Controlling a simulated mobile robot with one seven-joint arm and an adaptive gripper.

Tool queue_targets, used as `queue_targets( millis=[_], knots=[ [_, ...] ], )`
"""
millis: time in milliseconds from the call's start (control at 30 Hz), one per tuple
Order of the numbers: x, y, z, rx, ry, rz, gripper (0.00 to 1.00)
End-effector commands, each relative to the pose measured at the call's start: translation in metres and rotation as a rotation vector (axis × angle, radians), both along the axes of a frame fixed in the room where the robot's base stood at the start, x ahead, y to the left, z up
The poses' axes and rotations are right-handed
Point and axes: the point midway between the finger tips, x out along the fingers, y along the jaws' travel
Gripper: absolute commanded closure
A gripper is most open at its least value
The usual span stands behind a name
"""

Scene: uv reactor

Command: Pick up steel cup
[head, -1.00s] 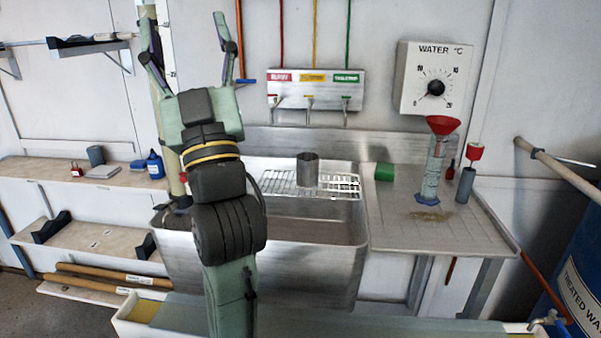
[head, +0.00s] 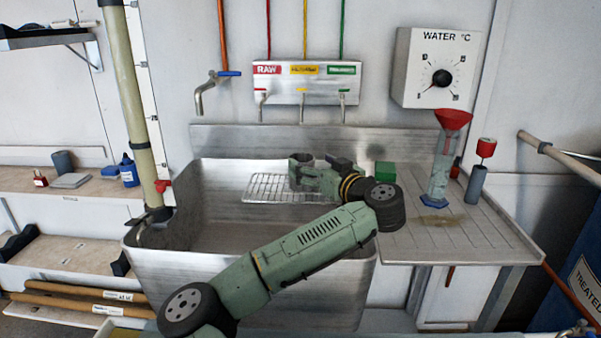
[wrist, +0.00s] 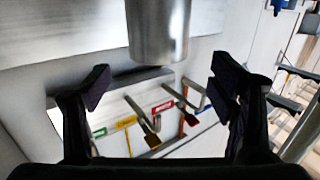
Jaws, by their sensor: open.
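The steel cup (head: 300,161) is a plain grey cylinder at the right end of the wire rack over the sink. My gripper's front end partly hides it in the head view. In the wrist view the steel cup (wrist: 158,30) shows at the top centre, cut off by the picture's edge. My gripper (wrist: 160,82) is open and empty, with one finger on each side of the picture and the cup in line with the gap. In the head view my gripper (head: 312,173) is close beside the cup; contact cannot be told.
The wire rack (head: 262,188) spans the sink (head: 215,225). A green cylinder (head: 385,171) lies to the right. A red funnel (head: 453,119) tops a cylinder on the drainboard (head: 470,235). Several taps hang from the wall panel (head: 305,83) behind the cup.

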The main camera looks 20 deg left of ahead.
Motion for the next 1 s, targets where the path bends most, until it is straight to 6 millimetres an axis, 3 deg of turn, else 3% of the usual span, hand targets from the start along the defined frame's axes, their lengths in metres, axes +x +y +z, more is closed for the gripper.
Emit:
queue_targets(
  millis=[467, 767, 1000],
  knots=[
    [0.035, 0.041, -0.006, 0.001, 0.001, 0.000, 0.22],
    [0.040, 0.046, -0.009, -0.001, 0.000, -0.002, 0.22],
    [0.040, 0.046, -0.009, -0.002, 0.000, -0.003, 0.36]
  ],
)
